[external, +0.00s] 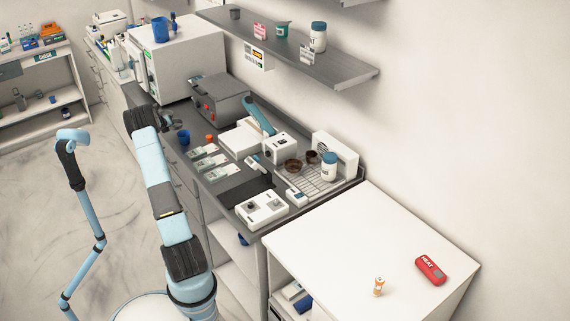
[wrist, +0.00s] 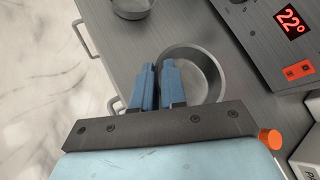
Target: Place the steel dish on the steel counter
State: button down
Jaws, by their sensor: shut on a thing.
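The steel dish (wrist: 207,68) is a round, empty grey bowl in the wrist view. My gripper (wrist: 159,69) has its two blue fingers close together on the dish's left rim. The dish is over the grey steel counter (wrist: 187,25), near its front edge. I cannot tell whether the dish's bottom touches the counter. In the external view my gripper (external: 168,119) reaches over the counter's far left part, and the dish is too small and hidden there to make out clearly.
Another round metal vessel (wrist: 132,8) stands near the front edge. A device with a red 22° display (wrist: 289,20) is to the right, with an orange cap (wrist: 270,138) closer by. A blue cup (external: 184,136) stands nearby. Drawer handles line the counter's front.

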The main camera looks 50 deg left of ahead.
aim_at(170, 135)
jog(key=shift+w+a+f, duration=0.1)
jog(key=shift+a+f, duration=0.1)
jog(key=shift+f, duration=1.65)
jog(key=c, duration=1.2)
grip_release()
jog(key=shift+f, duration=0.1)
jog(key=v, duration=1.2)
jog(key=shift+w, duration=0.15)
